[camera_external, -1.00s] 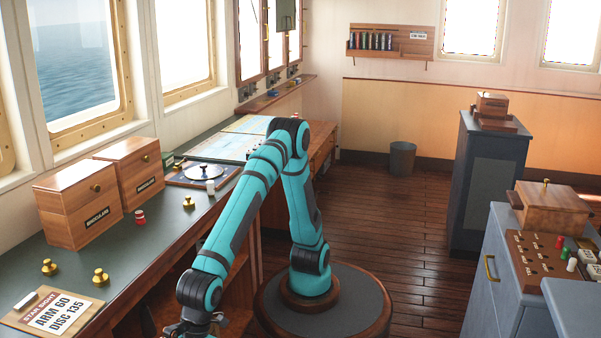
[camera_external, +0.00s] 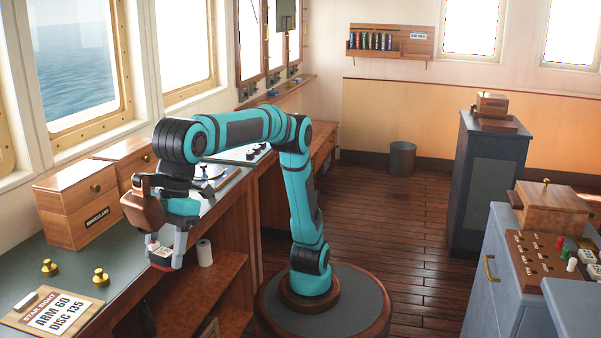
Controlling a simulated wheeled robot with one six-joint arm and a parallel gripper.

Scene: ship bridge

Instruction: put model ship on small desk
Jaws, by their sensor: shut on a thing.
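My gripper (camera_external: 167,250) hangs from the bent arm at the left, pointing down in front of the long desk's edge. It is shut on a small white-and-red object (camera_external: 160,254), held up off the surfaces. The fingers hide part of this object, so I cannot tell its full shape or be sure it is the model ship. A brown rounded piece (camera_external: 142,207) shows beside the gripper; I cannot tell whether it belongs to the held object. No other model ship is clear. The long green-topped desk (camera_external: 62,252) runs along the windows; I cannot tell which surface is the small desk.
A white roll (camera_external: 204,252) is on the shelf below. Blue-grey consoles (camera_external: 483,185) stand at the right.

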